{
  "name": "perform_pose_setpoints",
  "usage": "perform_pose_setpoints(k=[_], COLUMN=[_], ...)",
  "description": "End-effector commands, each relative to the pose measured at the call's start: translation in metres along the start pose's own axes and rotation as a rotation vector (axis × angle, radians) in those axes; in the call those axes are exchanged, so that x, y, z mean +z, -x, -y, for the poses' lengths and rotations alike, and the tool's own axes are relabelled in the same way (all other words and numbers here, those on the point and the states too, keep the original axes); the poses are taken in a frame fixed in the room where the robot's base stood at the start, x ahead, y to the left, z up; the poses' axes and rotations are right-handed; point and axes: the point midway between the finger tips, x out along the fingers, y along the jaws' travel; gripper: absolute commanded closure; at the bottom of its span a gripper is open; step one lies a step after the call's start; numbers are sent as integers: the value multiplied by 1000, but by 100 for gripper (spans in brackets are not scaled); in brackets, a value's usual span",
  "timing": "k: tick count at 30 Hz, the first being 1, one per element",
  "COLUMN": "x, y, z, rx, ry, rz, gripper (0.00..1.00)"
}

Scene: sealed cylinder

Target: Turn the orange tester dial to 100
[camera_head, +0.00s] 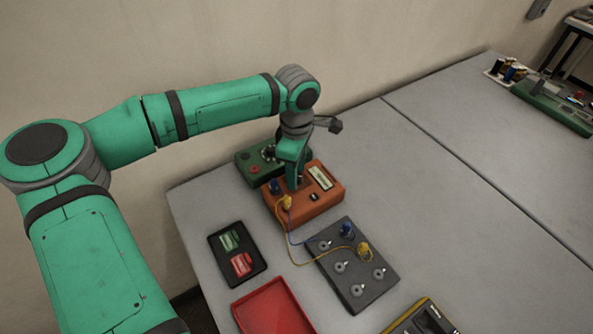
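The orange tester (309,202) sits on the grey table, below my gripper, with a pale display on its top right and a small dark part on its top. Its dial is hidden behind my gripper or too small to make out, so I cannot read its setting. My gripper (296,184) points down over the top of the tester, at or very near its surface. Its fingers are too small and covered to show whether they are open or shut. A blue plug (275,187) and a yellow plug (286,202) stand at the tester's left side.
Blue and yellow wires run to a dark terminal block (378,286) in front. A black tray (256,272) with green and red pieces and a red tray (264,311) lie nearer. The table's right side is mostly clear.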

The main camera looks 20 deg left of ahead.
Motion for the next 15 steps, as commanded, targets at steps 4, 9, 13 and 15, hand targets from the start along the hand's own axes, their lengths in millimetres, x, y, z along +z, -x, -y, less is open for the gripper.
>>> perform_pose_setpoints(k=[4,9,13,15], x=[1,1,0,0], y=[0,2,16,28], z=[0,0,0,0], rx=[-1,0,1,1], ry=[0,0,0,0], rz=[1,1,1,0], gripper=[60,60,60,60])
